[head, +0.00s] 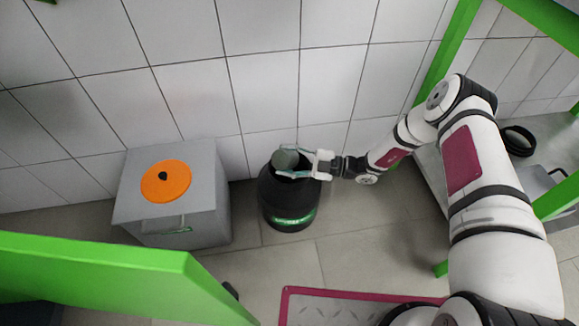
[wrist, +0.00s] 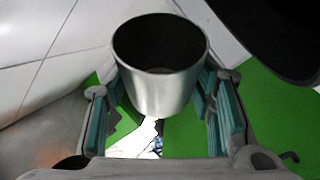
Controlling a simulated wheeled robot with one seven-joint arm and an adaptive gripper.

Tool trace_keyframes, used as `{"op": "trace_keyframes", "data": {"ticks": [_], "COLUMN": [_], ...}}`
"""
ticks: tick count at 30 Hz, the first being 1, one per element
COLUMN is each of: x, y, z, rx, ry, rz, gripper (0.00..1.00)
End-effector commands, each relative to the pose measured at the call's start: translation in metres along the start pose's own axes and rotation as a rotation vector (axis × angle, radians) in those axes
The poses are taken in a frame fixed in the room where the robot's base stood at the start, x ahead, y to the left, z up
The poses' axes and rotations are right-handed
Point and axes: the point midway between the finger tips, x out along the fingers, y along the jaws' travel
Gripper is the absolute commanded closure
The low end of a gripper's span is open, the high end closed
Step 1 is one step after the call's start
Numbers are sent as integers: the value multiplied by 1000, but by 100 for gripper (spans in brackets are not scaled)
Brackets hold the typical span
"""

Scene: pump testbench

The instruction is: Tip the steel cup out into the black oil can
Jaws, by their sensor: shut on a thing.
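The steel cup (wrist: 160,88) is between the fingers of my gripper (wrist: 162,112) in the wrist view, with its mouth facing the camera and a dark inside. I cannot make out any contents. In the head view the cup (head: 285,159) shows as a small grey-green round shape right over the top of the black oil can (head: 285,205). My gripper (head: 297,170) reaches in from the right, shut on the cup. The cup looks tilted, but I cannot tell how far. The can stands upright on the floor near the wall; its opening is hidden behind the cup and gripper.
A grey box (head: 205,200) with an orange disc (head: 166,181) on top stands just left of the can. A green beam (head: 120,275) crosses the lower left. A green-framed bench (head: 447,45) is at the right.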

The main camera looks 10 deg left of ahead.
Motion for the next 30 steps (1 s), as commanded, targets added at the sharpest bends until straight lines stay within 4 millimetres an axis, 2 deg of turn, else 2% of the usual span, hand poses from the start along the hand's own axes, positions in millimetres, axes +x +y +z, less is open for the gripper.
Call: {"op": "trace_keyframes", "data": {"ticks": [3,9,12,20,26,30], "x": [1,8,9,10,12,14], "y": [0,-14,-18,-20,-26,-21], "z": [-1,-10,-10,-10,-11,-20], "rx": [-12,-299,-382,-422,-525,-618], "ry": [-3,-101,-130,-144,-178,-208], "rz": [-6,-131,-163,-177,-222,-261], "gripper": [81,81,81,81,81,81]}}
